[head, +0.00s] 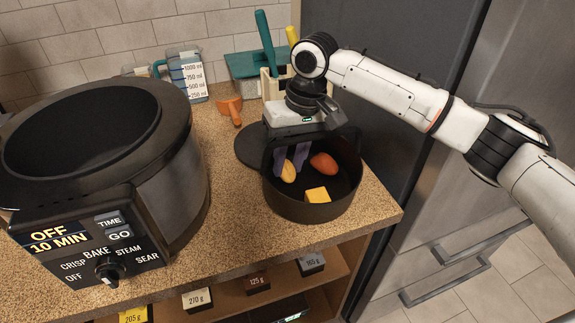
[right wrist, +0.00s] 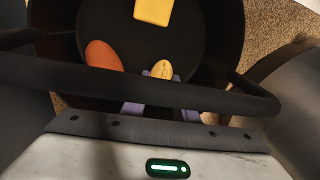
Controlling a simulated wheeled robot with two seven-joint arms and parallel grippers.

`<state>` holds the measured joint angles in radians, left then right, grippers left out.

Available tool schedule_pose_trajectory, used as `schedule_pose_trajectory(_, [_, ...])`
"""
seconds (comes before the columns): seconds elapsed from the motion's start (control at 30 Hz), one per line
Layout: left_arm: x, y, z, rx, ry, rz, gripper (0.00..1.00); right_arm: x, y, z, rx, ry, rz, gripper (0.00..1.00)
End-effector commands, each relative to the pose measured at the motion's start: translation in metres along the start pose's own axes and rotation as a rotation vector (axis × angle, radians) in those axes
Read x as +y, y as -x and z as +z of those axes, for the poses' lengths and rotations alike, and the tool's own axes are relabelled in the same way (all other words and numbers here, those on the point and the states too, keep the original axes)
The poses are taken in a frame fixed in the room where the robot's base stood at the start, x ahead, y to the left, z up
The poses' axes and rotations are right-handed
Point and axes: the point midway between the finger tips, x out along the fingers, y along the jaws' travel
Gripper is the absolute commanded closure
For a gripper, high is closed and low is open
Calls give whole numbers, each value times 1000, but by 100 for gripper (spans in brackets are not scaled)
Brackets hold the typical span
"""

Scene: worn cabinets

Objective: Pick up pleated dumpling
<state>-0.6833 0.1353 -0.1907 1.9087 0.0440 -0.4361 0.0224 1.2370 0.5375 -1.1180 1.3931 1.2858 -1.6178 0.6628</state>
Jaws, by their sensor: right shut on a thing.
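The pleated dumpling (head: 289,172) is a small pale-yellow oval inside a black pot (head: 312,212) on the counter. It also shows in the right wrist view (right wrist: 162,69). My right gripper (head: 291,163) reaches down into the pot from above. Its purple fingers are shut on the dumpling, one on each side, low in the pot. In the right wrist view a dark bar crosses in front of the fingers (right wrist: 160,100) and hides part of them. Whether the dumpling touches the pot's floor cannot be told. My left gripper is not in view.
An orange-red egg-shaped thing (head: 323,163) and a yellow block (head: 317,195) lie in the pot. A large cooker (head: 170,185) stands left. Behind are a measuring jug (head: 187,77), an orange scoop (head: 230,107) and a utensil holder. The counter's right edge is close to the pot.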

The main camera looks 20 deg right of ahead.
Motion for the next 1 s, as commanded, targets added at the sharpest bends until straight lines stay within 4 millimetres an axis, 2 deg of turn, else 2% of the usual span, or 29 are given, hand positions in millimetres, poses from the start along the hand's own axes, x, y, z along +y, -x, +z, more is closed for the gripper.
schedule_pose_trajectory(0.17, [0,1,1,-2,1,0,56,-3,16,-2,3,1,-1,95])
schedule_pose_trajectory(0.4, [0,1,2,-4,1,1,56,-10,64,-7,3,2,-2,95])
schedule_pose_trajectory(0.6, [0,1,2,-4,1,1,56,-14,92,-10,2,1,-1,95])
schedule_pose_trajectory(0.83, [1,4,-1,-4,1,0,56,-15,104,-10,0,0,-1,95])
schedule_pose_trajectory(1.0, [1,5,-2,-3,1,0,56,-15,104,-10,0,0,0,95])
